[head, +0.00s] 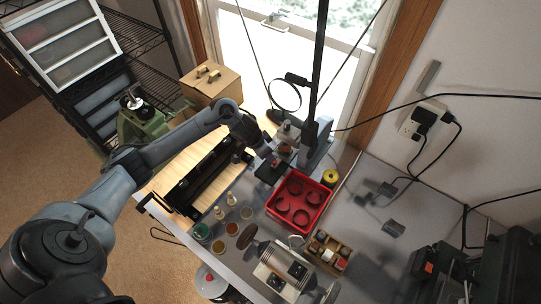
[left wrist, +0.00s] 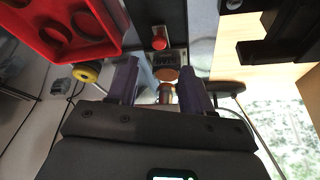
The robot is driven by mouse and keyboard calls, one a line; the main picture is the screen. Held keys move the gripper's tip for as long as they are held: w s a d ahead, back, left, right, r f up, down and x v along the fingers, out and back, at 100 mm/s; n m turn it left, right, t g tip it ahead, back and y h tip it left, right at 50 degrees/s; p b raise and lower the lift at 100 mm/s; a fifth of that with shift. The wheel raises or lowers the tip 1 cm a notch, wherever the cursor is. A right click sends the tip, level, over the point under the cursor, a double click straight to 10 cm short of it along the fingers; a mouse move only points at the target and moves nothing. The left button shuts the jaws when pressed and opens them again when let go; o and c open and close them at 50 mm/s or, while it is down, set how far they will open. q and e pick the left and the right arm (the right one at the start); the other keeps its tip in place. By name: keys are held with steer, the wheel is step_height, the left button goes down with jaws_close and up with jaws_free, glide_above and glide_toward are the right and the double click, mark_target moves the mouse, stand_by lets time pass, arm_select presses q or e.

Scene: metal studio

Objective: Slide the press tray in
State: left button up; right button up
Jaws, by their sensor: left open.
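The press (head: 317,143) stands at the back of the metal bench, by the glass door. Its dark flat tray (head: 268,174) sticks out at the front, beside the red bin. My left gripper (head: 272,159) is over the tray's press side, coming down from the left. In the left wrist view its two purple fingers (left wrist: 159,88) are apart with nothing clearly held between them. A red knob (left wrist: 158,42) shows on the dark tray (left wrist: 150,18), past the fingertips. A copper-coloured round part (left wrist: 166,74) of the press shows between the fingers. I cannot tell whether the fingers touch anything.
A red bin (head: 314,189) with dark rings stands close right of the tray. A long black tool (head: 203,178) lies to the left on wood. Small jars (head: 201,232), a yellow spool (head: 330,178) and a wooden parts box (head: 327,252) stand nearby.

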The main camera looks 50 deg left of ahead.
arm_select(q)
steer(key=shift+v, duration=1.55)
steer(key=s+d+f+m+t+p, duration=0.1)
steer(key=s+d, duration=0.3)
steer(key=d, duration=0.5)
steer(key=s+d+m+t+p, duration=0.1)
steer(key=s+d+t, duration=0.15)
steer(key=d, duration=0.65)
steer(key=s+r+n+g+p, duration=0.1)
steer(key=s+r+g, duration=0.1)
steer(key=s, duration=0.7)
steer(key=s+d+r+n+g+p, duration=0.1)
steer(key=s+r+g, duration=0.1)
steer(key=s, duration=0.6)
steer(key=shift+s+d+r+y, duration=0.2)
steer(key=shift+s+r+y, duration=0.2)
steer(key=shift+r, duration=0.15)
